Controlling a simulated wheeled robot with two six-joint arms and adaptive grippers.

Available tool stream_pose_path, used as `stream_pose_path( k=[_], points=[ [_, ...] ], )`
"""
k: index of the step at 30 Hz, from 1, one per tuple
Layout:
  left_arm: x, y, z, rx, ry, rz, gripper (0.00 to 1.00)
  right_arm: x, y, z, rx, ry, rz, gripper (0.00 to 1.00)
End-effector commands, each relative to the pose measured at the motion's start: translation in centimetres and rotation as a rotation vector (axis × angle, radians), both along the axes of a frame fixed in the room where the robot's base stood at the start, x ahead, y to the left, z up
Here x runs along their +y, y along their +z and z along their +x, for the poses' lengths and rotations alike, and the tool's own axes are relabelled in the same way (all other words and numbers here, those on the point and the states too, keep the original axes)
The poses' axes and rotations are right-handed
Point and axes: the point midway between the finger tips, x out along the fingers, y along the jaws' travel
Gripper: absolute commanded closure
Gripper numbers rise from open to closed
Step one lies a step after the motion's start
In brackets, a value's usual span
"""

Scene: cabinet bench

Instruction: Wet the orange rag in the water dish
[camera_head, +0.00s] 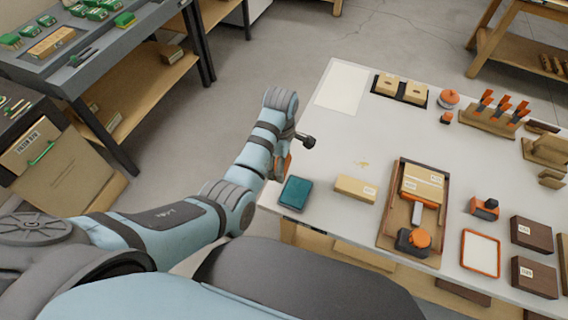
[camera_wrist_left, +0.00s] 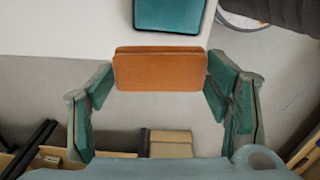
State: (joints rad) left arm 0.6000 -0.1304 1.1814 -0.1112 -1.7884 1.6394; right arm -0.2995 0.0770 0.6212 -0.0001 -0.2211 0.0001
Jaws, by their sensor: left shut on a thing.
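The orange rag (camera_wrist_left: 160,70) is a flat folded block between the two fingers of my left gripper (camera_wrist_left: 162,88) in the left wrist view. The gripper is shut on it. In the head view, a small part of the orange rag (camera_head: 284,167) shows beside my left gripper (camera_head: 279,172), at the table's left edge; the arm hides the rest. The teal water dish (camera_head: 296,193) sits on the near left corner of the table, just below the rag in the picture. It also shows at the top of the left wrist view (camera_wrist_left: 168,14), apart from the rag. My right gripper is not in view.
On the white table (camera_head: 330,150), a tan box (camera_head: 355,189) stands right of the dish, then a wooden tray (camera_head: 385,238) with a box and orange-black tool. A white sheet (camera_head: 341,88) lies at the back left. The table between is mostly clear.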

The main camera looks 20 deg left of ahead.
Motion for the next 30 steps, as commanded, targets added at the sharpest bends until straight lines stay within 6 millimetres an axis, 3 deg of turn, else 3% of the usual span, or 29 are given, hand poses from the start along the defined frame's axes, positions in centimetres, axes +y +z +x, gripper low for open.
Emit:
stream_pose_path(
  k=[1,3,6,17,30],
  points=[
    [-1.9,0.5,-0.7,0.005,-0.032,-0.004,0.51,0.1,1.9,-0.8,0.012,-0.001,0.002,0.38],
    [-3.6,-0.2,-1.3,0.001,-0.065,-0.004,0.51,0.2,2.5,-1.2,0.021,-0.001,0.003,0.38],
    [-4.6,-0.9,-1.7,-0.004,-0.085,-0.002,0.51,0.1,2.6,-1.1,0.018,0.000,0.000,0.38],
    [-4.4,-1.8,-1.7,-0.005,-0.083,-0.001,0.51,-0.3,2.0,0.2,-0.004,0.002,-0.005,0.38],
    [-4.4,-7.1,-1.6,-0.005,-0.084,0.000,0.51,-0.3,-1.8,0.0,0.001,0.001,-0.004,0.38]
  ],
)
